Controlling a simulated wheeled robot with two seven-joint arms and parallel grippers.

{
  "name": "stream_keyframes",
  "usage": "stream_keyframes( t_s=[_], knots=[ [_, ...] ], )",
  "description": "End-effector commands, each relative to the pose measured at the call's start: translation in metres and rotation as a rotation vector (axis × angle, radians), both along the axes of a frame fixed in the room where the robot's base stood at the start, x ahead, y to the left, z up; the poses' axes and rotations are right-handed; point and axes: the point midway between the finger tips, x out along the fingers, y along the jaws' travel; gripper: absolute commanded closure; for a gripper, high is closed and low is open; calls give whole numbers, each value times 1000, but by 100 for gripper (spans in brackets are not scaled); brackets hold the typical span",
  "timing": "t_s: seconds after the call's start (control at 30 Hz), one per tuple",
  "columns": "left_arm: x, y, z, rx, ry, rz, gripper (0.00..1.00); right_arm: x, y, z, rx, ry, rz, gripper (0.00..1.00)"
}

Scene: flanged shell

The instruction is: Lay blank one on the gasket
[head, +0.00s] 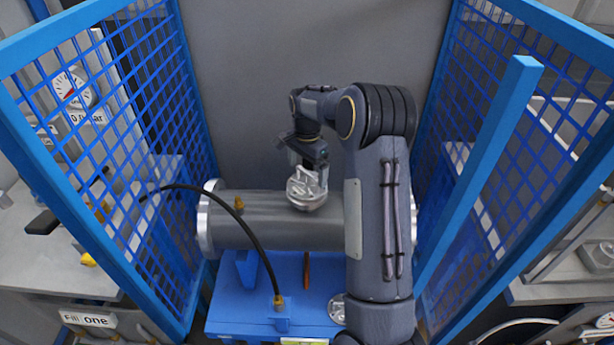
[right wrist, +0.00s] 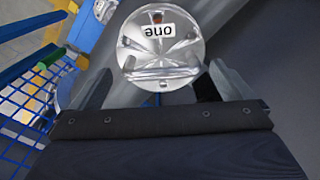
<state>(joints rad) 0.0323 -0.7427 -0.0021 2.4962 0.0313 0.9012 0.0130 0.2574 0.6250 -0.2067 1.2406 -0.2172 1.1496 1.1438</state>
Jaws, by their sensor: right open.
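Blank one (right wrist: 160,50) is a round silver plate with a bar handle and a label "one", upside down in the right wrist view. In the head view, blank one (head: 303,190) is at the top middle of the grey shell (head: 268,222). My right gripper (head: 311,170) is right above it, open. In the right wrist view its two fingers stand apart on either side of the plate's handle, with no visible grip on it. I cannot make out the gasket; the plate hides what is under it. My left gripper is not in view.
Blue mesh fences (head: 135,110) stand left and right of the shell. A black hose (head: 240,222) arches over its left part to the blue base (head: 235,312). Another silver disc (head: 337,308) lies on the base, partly behind my right arm.

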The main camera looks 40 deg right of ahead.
Motion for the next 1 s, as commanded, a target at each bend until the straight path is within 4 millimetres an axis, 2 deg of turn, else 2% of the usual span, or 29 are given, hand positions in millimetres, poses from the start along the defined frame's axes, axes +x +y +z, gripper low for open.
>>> stream_keyframes(
  t_s=[0.1, 0.3, 0.43, 0.67, 0.77, 0.83, 0.97, 1.0],
  knots=[
    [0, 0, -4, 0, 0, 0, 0, 1, 0, 27, -1, -6, 0, 0],
    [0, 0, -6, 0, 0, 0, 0, 1, 0, 66, -1, -5, 1, 0],
    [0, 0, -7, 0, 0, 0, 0, 1, 0, 81, -1, -3, 0, 0],
    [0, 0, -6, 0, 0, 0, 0, -3, 2, 91, 6, -9, 15, 0],
    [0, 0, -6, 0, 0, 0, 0, -18, 14, 105, 30, -48, 86, 0],
    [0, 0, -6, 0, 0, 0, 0, -38, 29, 120, 57, -99, 182, 0],
    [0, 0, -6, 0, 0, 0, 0, -91, 75, 146, 100, -233, 436, 0],
    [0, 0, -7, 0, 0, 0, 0, -110, 91, 150, 105, -277, 520, 0]
  ],
)
